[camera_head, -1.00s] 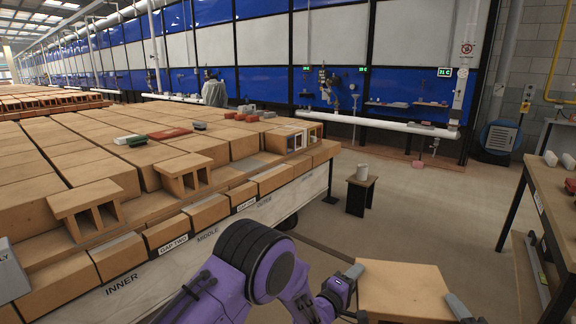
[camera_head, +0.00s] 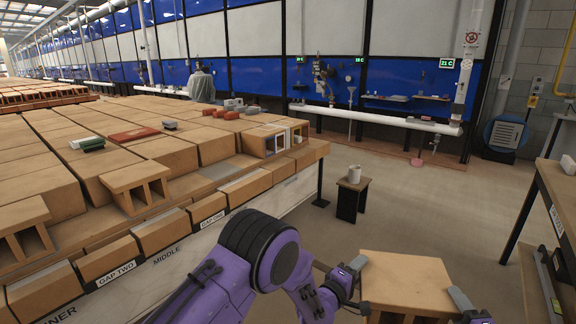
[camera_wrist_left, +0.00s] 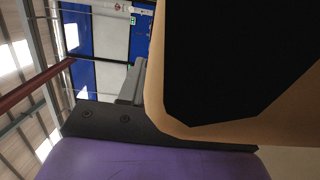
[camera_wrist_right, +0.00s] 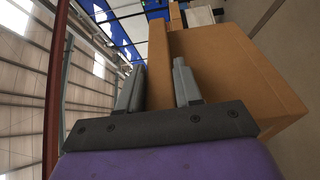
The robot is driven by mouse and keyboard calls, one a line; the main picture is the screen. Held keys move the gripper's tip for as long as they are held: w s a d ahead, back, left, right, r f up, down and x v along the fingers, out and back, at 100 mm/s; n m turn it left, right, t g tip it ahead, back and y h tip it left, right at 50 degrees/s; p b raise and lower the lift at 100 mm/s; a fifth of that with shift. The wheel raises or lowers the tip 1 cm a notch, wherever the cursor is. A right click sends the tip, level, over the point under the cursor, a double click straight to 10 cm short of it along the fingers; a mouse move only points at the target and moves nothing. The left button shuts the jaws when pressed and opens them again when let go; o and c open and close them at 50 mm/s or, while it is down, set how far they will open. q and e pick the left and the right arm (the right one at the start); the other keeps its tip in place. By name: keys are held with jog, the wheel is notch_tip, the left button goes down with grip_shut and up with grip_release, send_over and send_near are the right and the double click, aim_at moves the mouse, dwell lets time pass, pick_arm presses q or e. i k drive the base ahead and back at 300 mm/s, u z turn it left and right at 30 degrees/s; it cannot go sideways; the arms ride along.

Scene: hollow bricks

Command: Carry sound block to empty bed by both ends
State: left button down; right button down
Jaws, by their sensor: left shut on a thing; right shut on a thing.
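A tan hollow block (camera_head: 405,278) is held level in front of me, right of my purple arm, above the floor. My left gripper (camera_head: 352,272) is shut on its left end; in the left wrist view the block's dark opening (camera_wrist_left: 240,60) and a grey finger show. My right gripper (camera_head: 463,303) is shut on its right end; in the right wrist view its fingers straddle the end wall (camera_wrist_right: 225,75). On the bench at left, bare grey patches (camera_head: 215,172) show between blocks; I cannot tell which is the empty bed. Labels GAP ONE (camera_head: 212,219) and GAP TWO (camera_head: 115,275) mark its front.
Hollow blocks stand along the bench's front: a double-opening one (camera_head: 137,185) and one with white-rimmed openings (camera_head: 268,146). A small dark stool (camera_head: 353,195) with a white mug stands on the floor. A wooden table (camera_head: 552,185) stands at right. The floor between is clear.

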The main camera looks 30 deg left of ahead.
aim_at(220, 170)
jog(key=i, duration=1.95)
jog(key=u, duration=1.85)
